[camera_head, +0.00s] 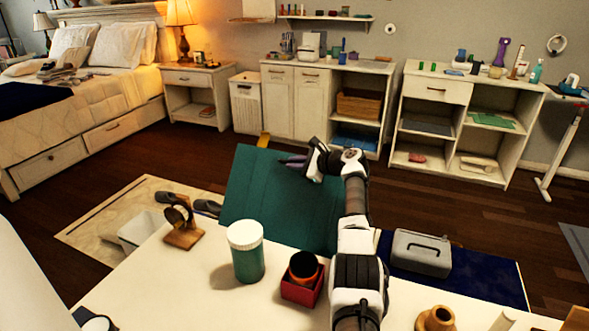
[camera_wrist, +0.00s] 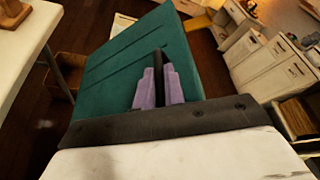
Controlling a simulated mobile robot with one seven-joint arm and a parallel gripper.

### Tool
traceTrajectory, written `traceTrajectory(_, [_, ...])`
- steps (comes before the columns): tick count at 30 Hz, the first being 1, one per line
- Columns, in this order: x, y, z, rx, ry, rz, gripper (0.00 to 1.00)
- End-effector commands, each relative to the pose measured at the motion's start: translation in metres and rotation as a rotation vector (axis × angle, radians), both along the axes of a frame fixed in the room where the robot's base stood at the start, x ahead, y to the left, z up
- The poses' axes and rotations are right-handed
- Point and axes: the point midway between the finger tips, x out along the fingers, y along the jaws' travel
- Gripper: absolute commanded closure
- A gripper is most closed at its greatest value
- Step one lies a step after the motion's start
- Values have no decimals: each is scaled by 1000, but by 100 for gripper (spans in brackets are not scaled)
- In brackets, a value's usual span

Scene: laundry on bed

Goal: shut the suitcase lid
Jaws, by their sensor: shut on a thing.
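The suitcase lid is a teal panel (camera_head: 262,200) that stands raised and tilted beyond the white table. It also fills much of the wrist view (camera_wrist: 110,62), with dark lines across its face. My gripper (camera_head: 290,163) is at the upper right part of the lid. In the wrist view its purple fingers (camera_wrist: 158,92) are closed on a narrow dark strip (camera_wrist: 158,65) that stands out against the lid. I cannot tell whether this strip is the lid's edge or a handle. The lower part of the suitcase is hidden behind the table and the things on it.
On the white table (camera_head: 200,285) stand a teal jar (camera_head: 247,255) with a white cap, a red box (camera_head: 301,285) with a dark cup, and a wooden stand (camera_head: 183,228). A grey case (camera_head: 421,252) lies right of my arm. Cabinets (camera_head: 300,105) and a bed (camera_head: 75,112) stand farther back, with open wooden floor between.

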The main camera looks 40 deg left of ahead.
Motion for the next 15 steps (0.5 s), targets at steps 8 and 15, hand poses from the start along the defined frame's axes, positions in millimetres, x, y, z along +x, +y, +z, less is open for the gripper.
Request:
traceTrajectory(8, [1,-1,2,3,1,-1,83])
traceTrajectory(15, [0,0,2,2,0,0,68])
